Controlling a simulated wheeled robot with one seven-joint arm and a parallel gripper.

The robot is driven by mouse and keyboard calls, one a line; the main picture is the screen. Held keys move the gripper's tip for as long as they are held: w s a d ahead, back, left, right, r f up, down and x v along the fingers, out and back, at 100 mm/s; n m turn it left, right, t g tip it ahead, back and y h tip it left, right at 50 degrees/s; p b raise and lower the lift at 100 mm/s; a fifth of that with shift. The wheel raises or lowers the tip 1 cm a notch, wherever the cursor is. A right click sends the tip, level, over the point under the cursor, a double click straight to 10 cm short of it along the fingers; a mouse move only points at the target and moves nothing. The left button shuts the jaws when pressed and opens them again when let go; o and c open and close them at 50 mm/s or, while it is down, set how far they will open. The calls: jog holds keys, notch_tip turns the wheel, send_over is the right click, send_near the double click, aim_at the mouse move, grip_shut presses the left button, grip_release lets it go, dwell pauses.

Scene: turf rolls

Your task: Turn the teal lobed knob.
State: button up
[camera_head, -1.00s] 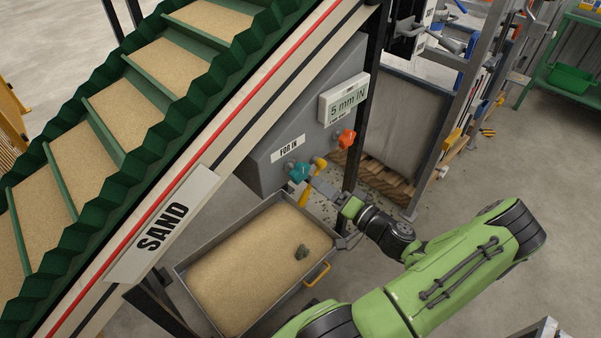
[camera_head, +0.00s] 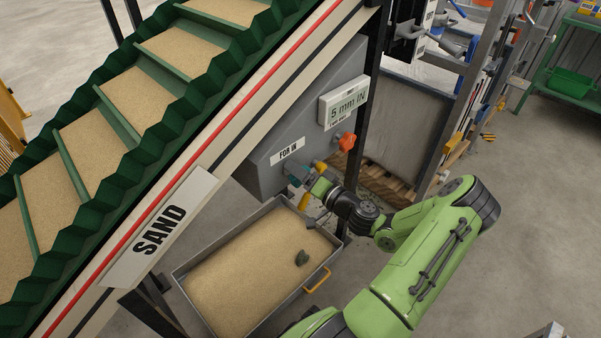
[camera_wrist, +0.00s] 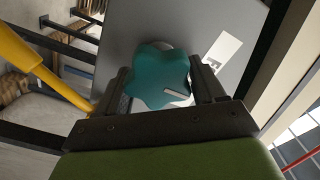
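The teal lobed knob (camera_wrist: 158,72) is on the grey panel of the machine; in the wrist view it sits between my two fingers, with a small pale mark near its lower right. In the head view only a small part of the knob (camera_head: 293,180) shows past my gripper (camera_head: 305,181). My gripper (camera_wrist: 163,84) is open, with one finger on each side of the knob. The lobes come very close to both fingers; I cannot tell whether they touch.
An orange knob (camera_head: 347,142) and a display reading "5 mm IN" (camera_head: 344,103) are above right. A yellow bar (camera_wrist: 42,66) passes close to my left finger in the wrist view. A sand-filled tray (camera_head: 190,292) stands below, and the sand conveyor (camera_head: 180,205) is at left.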

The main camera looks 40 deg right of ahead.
jog(key=shift+c, duration=1.1)
jog(key=shift+m, duration=0.3)
jog(key=m+p, duration=0.2)
jog(key=m, duration=0.1)
jog(key=shift+m+p, duration=0.3)
jog(key=shift+p, duration=0.05)
jog(key=m+p, duration=0.2)
jog(key=m, duration=0.1)
jog(key=shift+f+m, duration=0.2)
jog(key=shift+m, duration=0.1)
jog(key=shift+f+m+p, duration=0.2)
jog(key=shift+m+p, duration=0.55)
jog(key=shift+m, duration=1.15)
